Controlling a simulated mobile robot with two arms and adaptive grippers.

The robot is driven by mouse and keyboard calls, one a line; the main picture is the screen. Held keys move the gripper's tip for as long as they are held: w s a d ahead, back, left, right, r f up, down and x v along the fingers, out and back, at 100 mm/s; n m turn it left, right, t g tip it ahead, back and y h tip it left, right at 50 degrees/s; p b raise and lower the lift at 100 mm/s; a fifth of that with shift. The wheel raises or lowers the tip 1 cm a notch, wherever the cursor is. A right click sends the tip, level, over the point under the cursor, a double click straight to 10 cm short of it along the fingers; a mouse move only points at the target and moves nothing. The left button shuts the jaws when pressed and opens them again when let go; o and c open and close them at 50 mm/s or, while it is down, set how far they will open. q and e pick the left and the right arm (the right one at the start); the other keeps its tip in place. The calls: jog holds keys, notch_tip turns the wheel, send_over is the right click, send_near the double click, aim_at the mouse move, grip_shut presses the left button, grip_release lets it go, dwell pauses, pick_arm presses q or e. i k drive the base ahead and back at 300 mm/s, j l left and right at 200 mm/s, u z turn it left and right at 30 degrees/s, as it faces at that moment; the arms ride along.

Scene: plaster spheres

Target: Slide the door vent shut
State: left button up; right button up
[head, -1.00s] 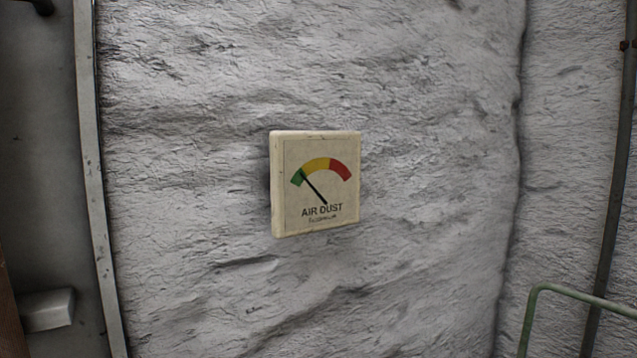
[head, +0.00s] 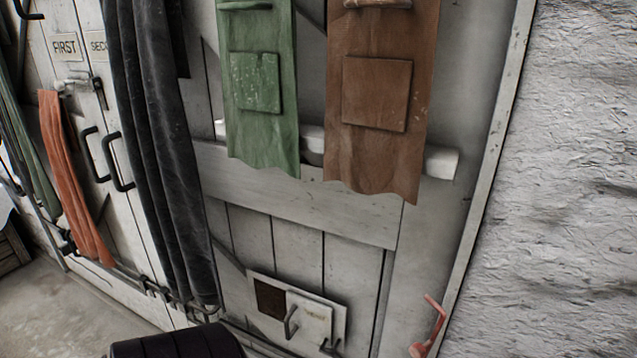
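The door vent (head: 339,312) is a pale plate low on the grey plank door (head: 297,238). A dark brown mesh opening (head: 270,299) shows at the plate's left. A pale sliding cover (head: 315,318) with a dark bent handle (head: 290,323) sits to the right of the mesh, so the vent stands at least partly open. A small dark catch (head: 330,346) shows at the cover's lower right. Neither of my grippers is in view.
A green cloth (head: 262,130) and a brown cloth (head: 380,150) hang on the door above the vent. A dark curtain (head: 160,140) hangs to its left. A red bent handle (head: 428,328) is at the lower right. A rough plaster wall (head: 560,200) lies beyond.

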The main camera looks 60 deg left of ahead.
aim_at(312, 320)
jog(key=u, duration=1.9)
